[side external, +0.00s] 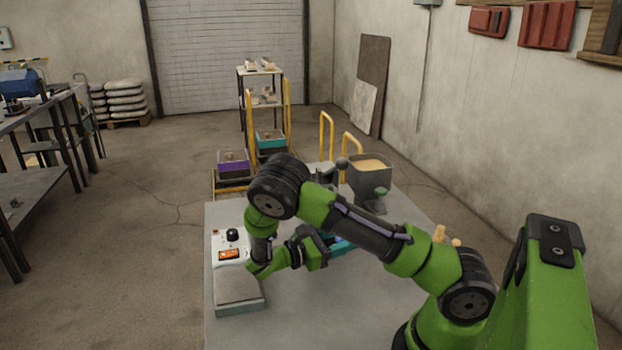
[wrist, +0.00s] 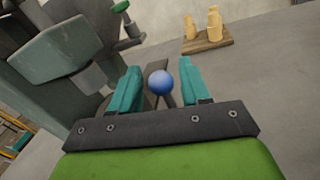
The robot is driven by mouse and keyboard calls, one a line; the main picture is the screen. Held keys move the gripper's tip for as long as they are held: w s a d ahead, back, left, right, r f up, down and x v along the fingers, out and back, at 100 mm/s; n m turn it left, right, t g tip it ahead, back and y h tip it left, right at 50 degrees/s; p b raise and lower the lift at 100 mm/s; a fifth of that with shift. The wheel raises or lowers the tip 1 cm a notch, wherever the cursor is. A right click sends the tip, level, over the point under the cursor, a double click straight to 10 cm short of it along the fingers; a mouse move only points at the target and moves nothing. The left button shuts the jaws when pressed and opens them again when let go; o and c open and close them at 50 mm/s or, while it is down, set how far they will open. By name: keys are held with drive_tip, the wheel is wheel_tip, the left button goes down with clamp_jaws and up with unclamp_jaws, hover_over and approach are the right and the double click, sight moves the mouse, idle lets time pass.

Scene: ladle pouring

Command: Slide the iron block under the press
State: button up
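My gripper (wrist: 158,88) has two teal fingers spread apart, with a blue ball (wrist: 160,83) on a dark stem between them. Narrow gaps show on both sides of the ball; whether it lies level with the fingertips I cannot tell. In the side view my gripper (side external: 340,244) is low over the grey table, partly hidden by my arm. A grey vessel (side external: 370,177) with yellow contents and a green knob stands behind it; a large grey-green body (wrist: 70,60) fills the left of the wrist view. I cannot make out an iron block or a press for certain.
A scale-like device (side external: 238,285) with an orange display sits at the table's left edge. Tan bottle-shaped pieces (wrist: 208,24) stand on a wooden board (wrist: 207,42). A shelf cart (side external: 262,97) and yellow rails are beyond the table. Bare table (wrist: 265,75) shows at the wrist view's right.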

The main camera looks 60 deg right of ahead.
drive_tip(key=v, duration=0.7)
drive_tip(key=shift+w+a, duration=0.1)
drive_tip(key=shift+a, duration=0.15)
idle(0.3)
drive_tip(key=shift+r+y, duration=0.25)
drive_tip(key=shift+y, duration=0.25)
drive_tip(key=s+a+r+m+t+y, duration=0.4)
drive_tip(key=a+r+m+t+y, duration=0.2)
drive_tip(key=a+r+t+y, duration=0.1)
drive_tip(key=s+a+r+m+t+y, duration=0.4)
drive_tip(key=a+r+m+t+y, duration=0.3)
drive_tip(key=r+t+y, duration=0.2)
wheel_tip(320, 180, up, 3)
drive_tip(key=shift+s+a+f+t, duration=0.1)
drive_tip(key=shift+s+a+t, duration=0.2)
drive_tip(key=shift+t, duration=0.3)
